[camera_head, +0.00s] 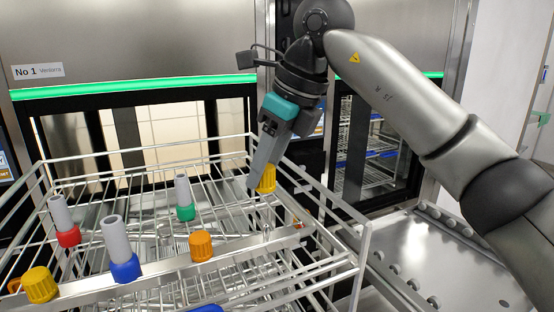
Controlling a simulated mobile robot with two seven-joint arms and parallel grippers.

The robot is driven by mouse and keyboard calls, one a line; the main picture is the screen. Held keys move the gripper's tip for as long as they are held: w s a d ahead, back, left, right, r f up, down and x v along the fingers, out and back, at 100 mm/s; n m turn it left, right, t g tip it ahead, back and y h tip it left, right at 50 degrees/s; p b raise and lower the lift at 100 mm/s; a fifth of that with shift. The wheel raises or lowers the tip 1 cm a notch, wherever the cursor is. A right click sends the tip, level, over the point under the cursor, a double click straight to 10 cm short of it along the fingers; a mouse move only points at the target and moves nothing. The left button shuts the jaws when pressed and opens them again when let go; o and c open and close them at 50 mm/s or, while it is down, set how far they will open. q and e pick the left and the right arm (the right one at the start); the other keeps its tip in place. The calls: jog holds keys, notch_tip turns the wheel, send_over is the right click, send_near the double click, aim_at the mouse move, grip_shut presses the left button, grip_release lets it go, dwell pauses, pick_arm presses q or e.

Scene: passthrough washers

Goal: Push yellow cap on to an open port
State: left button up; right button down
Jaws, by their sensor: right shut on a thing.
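My right gripper (262,184) comes in from the upper right and points down over the right part of the wire rack (330,272). It is shut on a yellow cap (267,179), held upright above a rail of the rack. A small metal port (266,231) shows on the rail below the cap, with a gap between them. Another yellow cap (40,285) sits at the front left of the rack. An orange cap (202,246) sits on the rail left of the gripper. My left gripper is not in view.
Grey tubes with red (68,236), blue (125,268) and green (185,211) bases stand in the rack. Washers with glass doors (150,130) stand behind it. A steel surface (440,262) lies at the right, under my right arm.

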aim_at(271, 189)
jog(key=shift+f+b, duration=2.4)
jog(key=shift+f, duration=0.6)
jog(key=shift+f+b, duration=1.15)
jog(key=shift+f, duration=0.55)
jog(key=shift+c, duration=1.8)
grip_release()
